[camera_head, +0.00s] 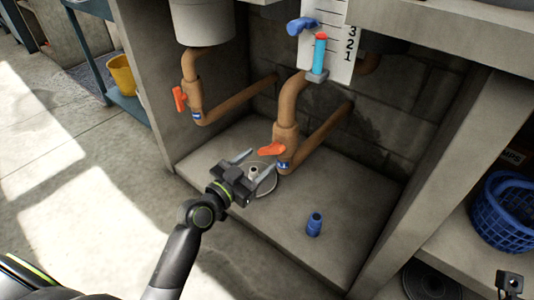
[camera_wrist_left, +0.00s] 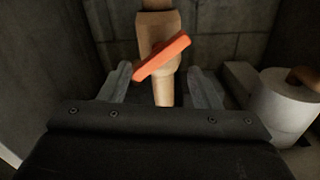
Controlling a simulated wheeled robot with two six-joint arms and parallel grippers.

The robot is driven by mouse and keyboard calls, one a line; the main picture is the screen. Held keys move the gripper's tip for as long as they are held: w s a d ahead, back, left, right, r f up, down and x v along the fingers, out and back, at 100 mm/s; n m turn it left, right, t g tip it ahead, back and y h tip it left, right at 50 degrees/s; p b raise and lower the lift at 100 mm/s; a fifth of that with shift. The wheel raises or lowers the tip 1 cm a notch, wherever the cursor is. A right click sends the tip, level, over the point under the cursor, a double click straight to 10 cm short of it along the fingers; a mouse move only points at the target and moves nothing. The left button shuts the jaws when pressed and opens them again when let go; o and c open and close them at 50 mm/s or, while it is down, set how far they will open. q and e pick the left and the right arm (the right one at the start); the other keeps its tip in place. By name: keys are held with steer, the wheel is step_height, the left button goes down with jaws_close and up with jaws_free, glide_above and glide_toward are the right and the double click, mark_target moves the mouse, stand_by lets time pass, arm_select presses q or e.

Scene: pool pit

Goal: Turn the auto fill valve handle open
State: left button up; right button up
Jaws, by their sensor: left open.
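An orange valve handle (camera_head: 271,149) sits on a brown pipe fitting (camera_head: 286,135) inside the concrete pit, above a round grey drain plate. It lies tilted across the pipe in the left wrist view (camera_wrist_left: 162,57). My left gripper (camera_head: 254,167) is open and empty, just in front of and below this handle, apart from it in the head view. In the left wrist view, the handle appears between and beyond the fingertips (camera_wrist_left: 160,75). A second orange handle (camera_head: 179,98) is on another pipe at left. No label shows which is auto fill.
A white cylinder (camera_head: 203,22) hangs over the left pipe. A marked white gauge board (camera_head: 341,58) with a cyan tube and a blue valve handle (camera_head: 302,26) is above. A blue fitting (camera_head: 314,224) stands on the pit floor. A blue basket (camera_head: 505,205) is at right.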

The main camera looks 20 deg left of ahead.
mark_target(268, 153)
arm_select(q)
steer(key=shift+x, duration=2.4)
jaws_close()
